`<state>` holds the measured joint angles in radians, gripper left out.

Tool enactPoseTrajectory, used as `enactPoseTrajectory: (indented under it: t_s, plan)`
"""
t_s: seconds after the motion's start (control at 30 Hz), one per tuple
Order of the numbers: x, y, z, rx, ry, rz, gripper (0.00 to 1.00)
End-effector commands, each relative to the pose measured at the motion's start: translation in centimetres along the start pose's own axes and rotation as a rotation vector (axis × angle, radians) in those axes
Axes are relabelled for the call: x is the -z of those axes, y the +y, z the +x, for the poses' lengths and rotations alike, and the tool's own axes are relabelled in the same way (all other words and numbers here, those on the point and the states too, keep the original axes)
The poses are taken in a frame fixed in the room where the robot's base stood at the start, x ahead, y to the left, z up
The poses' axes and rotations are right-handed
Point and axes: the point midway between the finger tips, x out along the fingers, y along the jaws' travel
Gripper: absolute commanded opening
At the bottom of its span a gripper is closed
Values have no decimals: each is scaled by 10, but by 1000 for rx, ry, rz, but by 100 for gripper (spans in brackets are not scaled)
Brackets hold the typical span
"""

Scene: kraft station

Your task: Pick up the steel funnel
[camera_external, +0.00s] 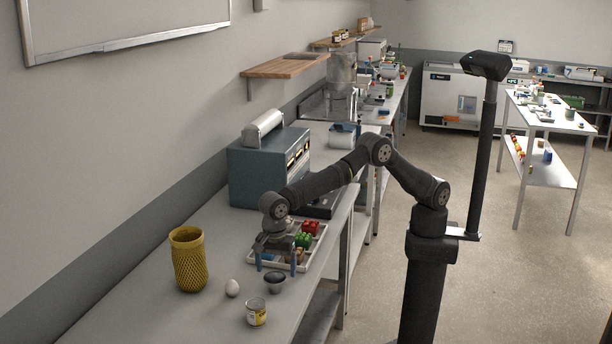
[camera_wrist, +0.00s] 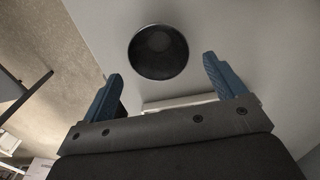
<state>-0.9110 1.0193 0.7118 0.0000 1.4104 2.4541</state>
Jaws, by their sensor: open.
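A dark round thing with a wide rim (camera_external: 275,281), which may be the steel funnel, stands on the grey bench. In the wrist view, a dark round opening with a paler centre (camera_wrist: 158,52) appears to be the same thing. It lies just beyond the fingertips, roughly centred between them. My gripper (camera_external: 276,264) is open and empty, with blue fingers pointing down above the near end of a tray. In the wrist view, my gripper's blue fingers (camera_wrist: 163,70) are spread wide. I cannot tell whether the dark thing has a spout below.
A white egg (camera_external: 232,287), a small yellow-labelled can (camera_external: 256,312) and a tall yellow woven vase (camera_external: 188,260) stand nearby. A tray (camera_external: 312,252) holds red, green and other blocks. A teal machine (camera_external: 268,166) stands behind it. The bench's near left is clear.

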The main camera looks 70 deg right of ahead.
Motion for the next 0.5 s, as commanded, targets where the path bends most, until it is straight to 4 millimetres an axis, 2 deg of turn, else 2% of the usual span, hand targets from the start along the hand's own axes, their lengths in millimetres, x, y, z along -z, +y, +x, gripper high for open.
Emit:
enactPoseTrajectory:
  t_s: [0.17, 0.4, 0.5]
  plan:
    - [-2, 0, 10, -1, 1, -1, 89]
    - [-7, -1, 44, -2, 2, -1, 89]
    - [-7, -1, 53, 0, 0, -1, 89]
